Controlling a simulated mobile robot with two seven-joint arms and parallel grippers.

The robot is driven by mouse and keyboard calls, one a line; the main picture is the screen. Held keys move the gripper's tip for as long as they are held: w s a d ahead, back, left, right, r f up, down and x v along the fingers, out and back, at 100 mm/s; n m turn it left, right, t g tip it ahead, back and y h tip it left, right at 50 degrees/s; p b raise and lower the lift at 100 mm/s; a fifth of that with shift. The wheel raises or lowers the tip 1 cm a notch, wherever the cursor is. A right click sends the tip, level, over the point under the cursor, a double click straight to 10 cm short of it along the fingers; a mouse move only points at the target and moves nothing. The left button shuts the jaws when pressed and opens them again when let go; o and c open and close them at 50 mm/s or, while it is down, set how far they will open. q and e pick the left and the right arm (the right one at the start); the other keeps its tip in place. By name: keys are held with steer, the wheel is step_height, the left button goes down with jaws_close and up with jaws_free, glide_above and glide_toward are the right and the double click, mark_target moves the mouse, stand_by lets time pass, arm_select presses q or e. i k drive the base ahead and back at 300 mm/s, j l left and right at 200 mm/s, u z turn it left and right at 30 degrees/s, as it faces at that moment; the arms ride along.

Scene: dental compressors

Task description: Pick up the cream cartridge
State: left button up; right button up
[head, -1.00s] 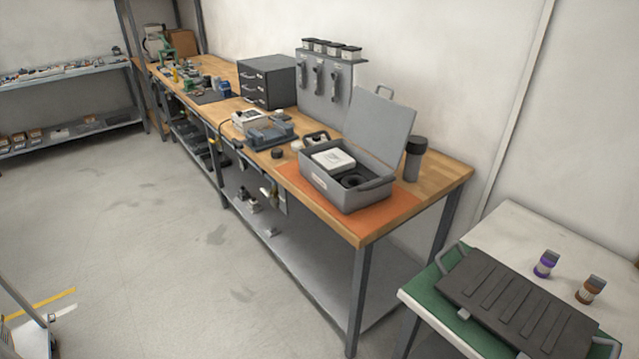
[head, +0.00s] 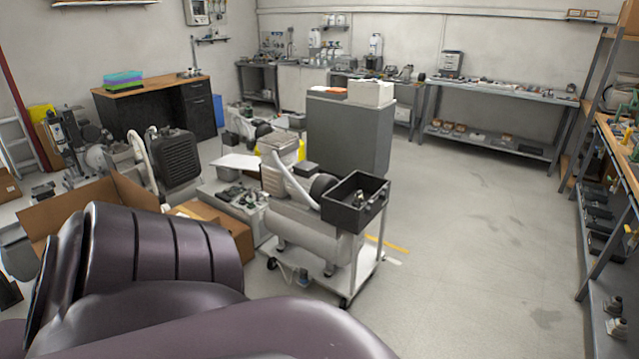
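I cannot make out a cream cartridge for certain in the head view. An open black bin (head: 342,214) sits on top of the compressor cart at the centre, and a small pale and dark item (head: 360,199) stands inside it, too small to identify. My own dark purple arm fills the lower left and hides part of the floor and a cardboard box. Neither gripper shows.
A wheeled cart (head: 355,277) carries a compressor (head: 312,232) just ahead. Open cardboard boxes (head: 116,199) and a black-finned unit (head: 174,163) crowd the left. A grey cabinet (head: 350,134) stands behind. Grey floor (head: 470,250) is clear towards the right-hand workbench (head: 612,150).

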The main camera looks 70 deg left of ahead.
mark_target(358, 197)
steer(key=u, duration=2.05)
steer(key=i+l+u, duration=0.2)
steer(key=u, duration=0.25)
steer(key=i+l+u, duration=0.2)
steer(key=u, duration=0.2)
steer(key=i+l+u, duration=0.15)
steer(key=l, duration=0.25)
steer(key=i+l+u, duration=0.1)
steer(key=l, duration=0.3)
steer(key=i+l+u, duration=0.15)
steer(key=l, duration=0.3)
steer(key=i+l+u, duration=0.1)
steer(key=l, duration=0.35)
steer(key=i+l, duration=0.1)
steer(key=l, duration=0.35)
steer(key=i+l, duration=0.15)
steer(key=l, duration=0.25)
steer(key=i+l, duration=0.1)
steer(key=l, duration=0.35)
steer(key=i+l, duration=0.15)
steer(key=l, duration=0.25)
steer(key=u, duration=0.05)
